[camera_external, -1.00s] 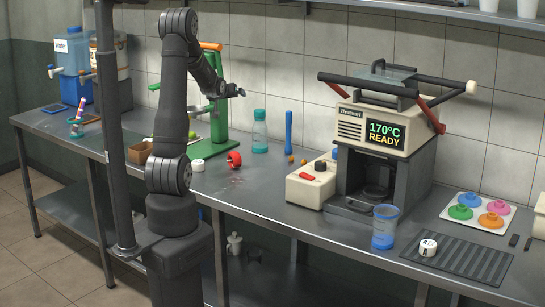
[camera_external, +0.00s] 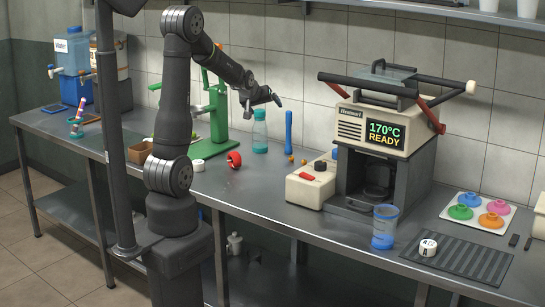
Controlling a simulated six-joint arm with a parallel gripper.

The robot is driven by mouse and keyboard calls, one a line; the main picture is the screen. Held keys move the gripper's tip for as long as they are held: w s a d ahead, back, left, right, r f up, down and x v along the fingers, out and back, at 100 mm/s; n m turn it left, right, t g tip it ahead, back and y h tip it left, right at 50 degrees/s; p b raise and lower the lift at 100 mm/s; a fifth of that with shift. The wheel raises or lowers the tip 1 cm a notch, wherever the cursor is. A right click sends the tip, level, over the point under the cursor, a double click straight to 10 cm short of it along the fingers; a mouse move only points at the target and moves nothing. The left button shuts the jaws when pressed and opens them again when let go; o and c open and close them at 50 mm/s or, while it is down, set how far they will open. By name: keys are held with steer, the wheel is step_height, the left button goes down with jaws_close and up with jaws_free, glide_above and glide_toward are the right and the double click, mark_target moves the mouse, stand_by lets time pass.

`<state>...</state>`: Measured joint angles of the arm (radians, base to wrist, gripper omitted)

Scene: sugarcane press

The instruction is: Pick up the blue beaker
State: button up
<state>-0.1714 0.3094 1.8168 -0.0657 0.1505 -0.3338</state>
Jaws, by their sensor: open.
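The blue beaker (camera_external: 385,228) is a translucent blue cup standing upright on the steel counter. It is in front of the press (camera_external: 377,150), near the counter's front edge. My gripper (camera_external: 263,103) is in the air at the upper middle, above the teal bottle. It is open and empty, well to the left of the beaker and higher than it.
Left of the beaker are a cream control box (camera_external: 310,186) and the press base. A ribbed black mat (camera_external: 470,262) with a white round tin (camera_external: 428,246) lies to its right. A teal bottle (camera_external: 260,132) and blue rod (camera_external: 289,132) stand below my gripper.

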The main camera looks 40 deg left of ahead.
steer(key=s+d+m+g+h, duration=0.1)
steer(key=s+d+g+h, duration=0.15)
steer(key=d, duration=0.65)
steer(key=s+d+g+h, duration=0.1)
steer(key=s+d, duration=0.3)
steer(key=d, duration=0.5)
steer(key=m+g+h, duration=0.4)
steer(key=m+g, duration=0.1)
steer(key=m, duration=1.6)
glide_above(394, 232)
steer(key=a, duration=0.5)
step_height(394, 232, down, 12)
steer(key=f, duration=0.1)
steer(key=shift+x, duration=2.6)
steer(key=shift+s, duration=0.1)
steer(key=shift+c, duration=0.4)
steer(key=c, duration=1)
